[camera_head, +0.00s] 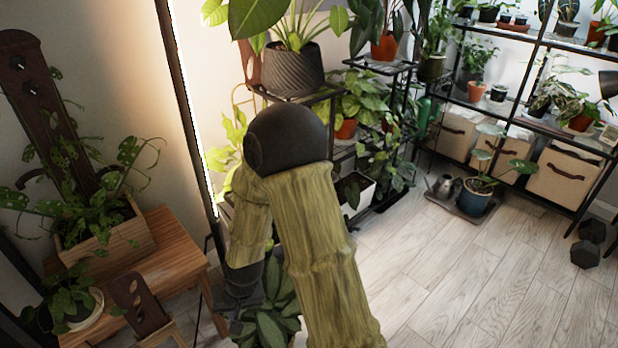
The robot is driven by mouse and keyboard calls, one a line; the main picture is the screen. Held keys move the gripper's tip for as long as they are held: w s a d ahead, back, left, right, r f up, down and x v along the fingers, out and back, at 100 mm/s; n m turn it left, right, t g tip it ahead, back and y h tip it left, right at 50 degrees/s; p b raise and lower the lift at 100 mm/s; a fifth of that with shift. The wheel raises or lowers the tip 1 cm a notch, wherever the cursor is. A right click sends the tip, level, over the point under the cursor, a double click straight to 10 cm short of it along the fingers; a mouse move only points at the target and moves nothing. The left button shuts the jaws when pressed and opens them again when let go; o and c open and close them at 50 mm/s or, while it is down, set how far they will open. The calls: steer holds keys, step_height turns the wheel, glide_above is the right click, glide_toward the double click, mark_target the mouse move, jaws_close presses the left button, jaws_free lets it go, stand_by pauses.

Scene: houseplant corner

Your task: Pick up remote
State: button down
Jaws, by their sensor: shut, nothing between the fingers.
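A dark brown, flat object with a few small light marks (138,303) leans tilted in a light wooden holder at the lower left, in front of the wooden bench. It may be the remote, but I cannot tell for sure. My arm comes up from the bottom, bends at a dark round joint and runs down again. My gripper (243,290) is the dark end of the arm, pointing down to the right of the brown object and apart from it. It is shut and empty. Its fingertips are hard to make out against the dark leaves.
The wooden bench (165,262) holds a planter box (108,240) and a small potted plant (75,312). A leafy plant (275,318) stands low beside my gripper. Plant shelves fill the back. Dumbbells (587,243) lie at right. The plank floor (470,270) is clear.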

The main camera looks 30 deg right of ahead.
steer(key=s+d+r+n+h+p, duration=0.1)
steer(key=s+d+r+p, duration=0.2)
steer(key=r, duration=0.7)
steer(key=s+d+r+n+h+p, duration=0.1)
steer(key=s+d+r+p, duration=0.2)
steer(key=r, duration=0.7)
steer(key=s+d, duration=0.2)
steer(key=shift+s+d+r, duration=0.2)
steer(key=shift+s+r, duration=0.15)
steer(key=shift+s, duration=0.05)
